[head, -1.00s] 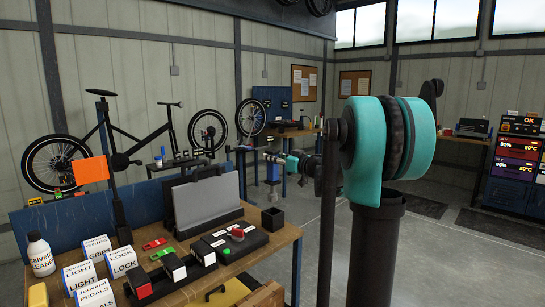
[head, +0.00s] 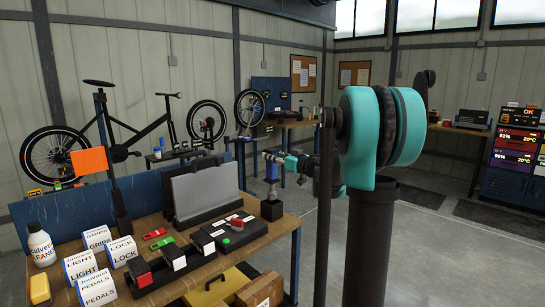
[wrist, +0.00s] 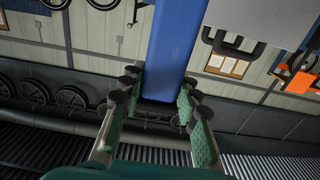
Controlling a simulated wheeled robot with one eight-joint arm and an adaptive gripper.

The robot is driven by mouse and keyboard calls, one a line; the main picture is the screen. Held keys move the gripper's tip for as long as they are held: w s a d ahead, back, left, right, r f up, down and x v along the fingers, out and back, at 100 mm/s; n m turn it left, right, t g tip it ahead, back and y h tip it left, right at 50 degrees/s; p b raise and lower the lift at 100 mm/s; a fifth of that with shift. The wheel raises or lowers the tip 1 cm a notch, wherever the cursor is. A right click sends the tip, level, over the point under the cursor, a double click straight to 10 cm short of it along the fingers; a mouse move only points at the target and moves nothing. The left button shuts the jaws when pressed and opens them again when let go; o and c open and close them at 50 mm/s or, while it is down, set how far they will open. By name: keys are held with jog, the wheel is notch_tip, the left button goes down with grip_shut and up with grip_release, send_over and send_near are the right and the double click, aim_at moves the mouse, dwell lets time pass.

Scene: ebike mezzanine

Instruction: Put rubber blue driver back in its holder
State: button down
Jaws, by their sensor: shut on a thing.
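The rubber blue driver (head: 271,171) is held upright by my gripper (head: 270,157) in the head view, above the right end of the workbench. Its lower part narrows and points down at a small black square holder (head: 272,210) on the bench's right corner. The driver lines up over the holder in the picture; I cannot tell whether its tip is inside or just above. In the wrist view the driver (wrist: 178,45) is a large blue shape between the two green-padded fingers of my gripper (wrist: 157,92). The holder does not show there.
The wooden workbench (head: 190,268) carries a grey case (head: 205,192), a black box with a red knob (head: 237,225), several labelled boxes and a white bottle (head: 41,245). A yellow case (head: 215,290) sits low in front. Open floor lies to the right.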

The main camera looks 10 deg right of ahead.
aim_at(275, 176)
jog(key=shift+f, duration=4.25)
jog(key=c, duration=1)
grip_release()
